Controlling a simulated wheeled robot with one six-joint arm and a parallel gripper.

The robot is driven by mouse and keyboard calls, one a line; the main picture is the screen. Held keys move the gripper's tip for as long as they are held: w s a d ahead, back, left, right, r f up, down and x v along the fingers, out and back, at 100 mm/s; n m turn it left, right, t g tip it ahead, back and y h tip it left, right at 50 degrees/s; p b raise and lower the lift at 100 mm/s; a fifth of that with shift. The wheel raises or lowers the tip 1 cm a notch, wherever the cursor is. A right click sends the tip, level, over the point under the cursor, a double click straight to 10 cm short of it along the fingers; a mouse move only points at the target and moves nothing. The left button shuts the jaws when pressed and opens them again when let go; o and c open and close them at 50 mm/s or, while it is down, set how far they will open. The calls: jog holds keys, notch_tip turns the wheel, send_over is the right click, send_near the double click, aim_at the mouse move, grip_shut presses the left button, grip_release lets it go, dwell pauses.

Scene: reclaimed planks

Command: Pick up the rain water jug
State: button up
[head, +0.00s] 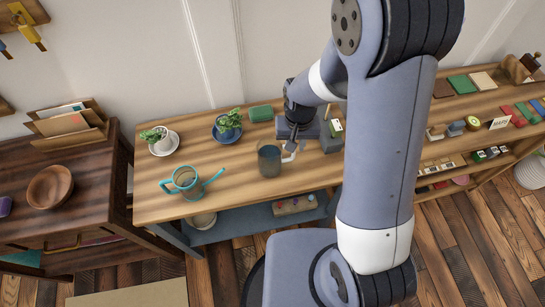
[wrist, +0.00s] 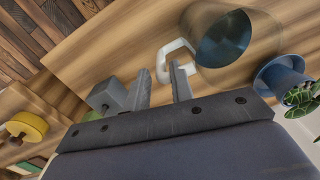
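The jug, a dark see-through vessel with a pale handle (head: 269,161), stands upright on the wooden bench, its handle toward the right. In the wrist view the jug (wrist: 224,42) is at the upper right and its white handle (wrist: 166,52) faces my gripper. My gripper (wrist: 162,70) is open, its two grey fingers apart, with the tips close to the handle. One finger overlaps the handle in the picture; I cannot tell whether they touch. In the head view my gripper (head: 291,147) is just right of the jug, partly hidden by my arm.
A teal watering can (head: 186,181) stands left of the jug. Two potted plants (head: 228,121) (head: 159,138) and a green box (head: 261,113) are behind. A grey block (head: 330,140) stands to the right. The bench front between can and jug is clear.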

jog(key=shift+a+f, duration=0.1)
jog(key=shift+f, duration=1.95)
jog(key=shift+c, duration=0.2)
grip_shut()
jog(key=shift+r, duration=0.1)
